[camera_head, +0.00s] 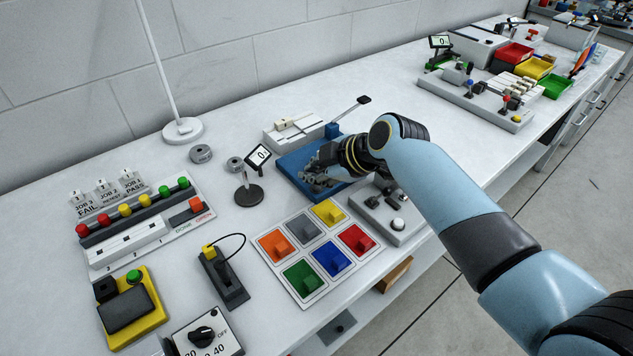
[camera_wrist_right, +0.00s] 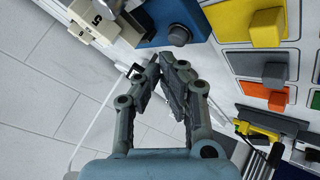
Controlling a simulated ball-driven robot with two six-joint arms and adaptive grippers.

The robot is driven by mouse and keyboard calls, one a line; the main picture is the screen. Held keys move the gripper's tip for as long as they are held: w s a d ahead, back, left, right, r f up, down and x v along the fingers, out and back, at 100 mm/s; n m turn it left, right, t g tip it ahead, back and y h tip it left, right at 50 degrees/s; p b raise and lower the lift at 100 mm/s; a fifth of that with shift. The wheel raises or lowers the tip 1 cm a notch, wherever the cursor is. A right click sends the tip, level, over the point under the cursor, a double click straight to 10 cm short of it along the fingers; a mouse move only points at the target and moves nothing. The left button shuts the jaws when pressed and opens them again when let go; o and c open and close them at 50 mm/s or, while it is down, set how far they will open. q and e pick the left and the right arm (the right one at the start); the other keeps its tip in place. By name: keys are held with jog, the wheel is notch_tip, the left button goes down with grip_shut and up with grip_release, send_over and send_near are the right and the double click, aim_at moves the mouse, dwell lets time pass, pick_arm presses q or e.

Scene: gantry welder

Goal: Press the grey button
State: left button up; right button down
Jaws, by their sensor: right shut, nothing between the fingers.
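A round dark grey button (camera_wrist_right: 179,35) sits on a blue fixture (camera_wrist_right: 158,20) in the right wrist view. The blue fixture's plate (camera_head: 292,162) also shows in the head view, where my arm and hand cover much of it. My right gripper (camera_head: 318,179) is over this plate, shut and empty. In the wrist view its fingertips (camera_wrist_right: 168,64) are close together, just below the button in the picture; I cannot tell whether they touch anything. A grey square with a grey block (camera_head: 305,228) is on the panel of coloured squares. My left gripper is not in view.
The white panel (camera_head: 272,268) of coloured squares lies in front of the blue plate. A small stand with a display (camera_head: 252,180) is to the left. A grey box with levers (camera_head: 396,218) is near the bench edge. The bench behind my right arm is mostly clear.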

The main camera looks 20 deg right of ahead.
aim_at(314, 187)
jog(key=shift+r, duration=0.1)
notch_tip(314, 187, up, 5)
jog(key=p, duration=0.4)
dwell(0.3)
dwell(0.4)
